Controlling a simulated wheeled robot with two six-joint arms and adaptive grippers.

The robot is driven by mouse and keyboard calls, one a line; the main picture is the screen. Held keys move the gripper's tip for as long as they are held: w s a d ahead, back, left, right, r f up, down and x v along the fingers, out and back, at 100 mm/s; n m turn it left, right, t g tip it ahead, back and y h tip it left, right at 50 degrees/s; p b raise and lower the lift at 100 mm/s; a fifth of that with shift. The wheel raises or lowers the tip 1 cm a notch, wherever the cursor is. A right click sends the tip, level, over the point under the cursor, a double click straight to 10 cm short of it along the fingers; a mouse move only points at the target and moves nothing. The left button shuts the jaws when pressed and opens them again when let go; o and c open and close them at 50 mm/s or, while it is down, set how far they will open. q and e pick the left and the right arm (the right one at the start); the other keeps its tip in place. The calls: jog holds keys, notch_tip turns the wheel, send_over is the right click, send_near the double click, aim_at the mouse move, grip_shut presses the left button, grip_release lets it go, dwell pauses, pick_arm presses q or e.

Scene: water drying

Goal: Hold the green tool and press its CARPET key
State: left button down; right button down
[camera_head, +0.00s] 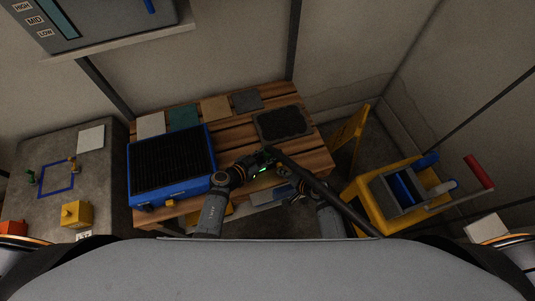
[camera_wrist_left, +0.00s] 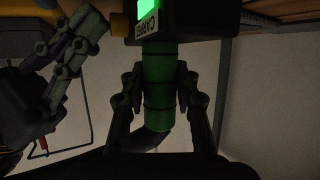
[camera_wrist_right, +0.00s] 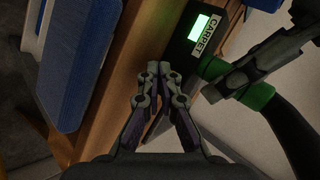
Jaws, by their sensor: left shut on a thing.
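The green tool has a dark head with a lit green screen and a CARPET label (camera_wrist_left: 147,29) above a green banded handle (camera_wrist_left: 158,90). My left gripper (camera_wrist_left: 160,97) is shut around this handle. A small orange-yellow block, perhaps the key, juts from the head's side in the left wrist view (camera_wrist_left: 119,22). My right gripper (camera_wrist_right: 164,75) has its fingertips together and empty, close beside the head with its CARPET label, which also shows in the right wrist view (camera_wrist_right: 201,37). I cannot tell whether it touches the head. In the head view the tool is small and dark.
A slatted wooden table (camera_head: 222,132) lies below the tool. It bears a blue-framed black unit (camera_head: 172,165), several flat sample squares and a dark mat (camera_head: 284,123). A yellow mop bucket (camera_head: 392,205) stands to the right. A grey table (camera_head: 60,160) is at the left.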

pick_arm(q)
jog(key=shift+s+f, duration=0.15)
jog(key=shift+f, duration=0.05)
pick_arm(e)
jog(key=shift+s+d, duration=0.3)
jog(key=shift+s, duration=0.6)
jog(key=shift+s+d, duration=0.3)
jog(key=shift+s, duration=0.55)
jog(key=shift+s+d, duration=0.3)
jog(key=shift+s, duration=0.6)
pick_arm(q)
jog(key=c, duration=1.3)
grip_release()
jog(key=o, duration=0.4)
jog(key=shift+r, duration=0.1)
jog(key=v, duration=1.2)
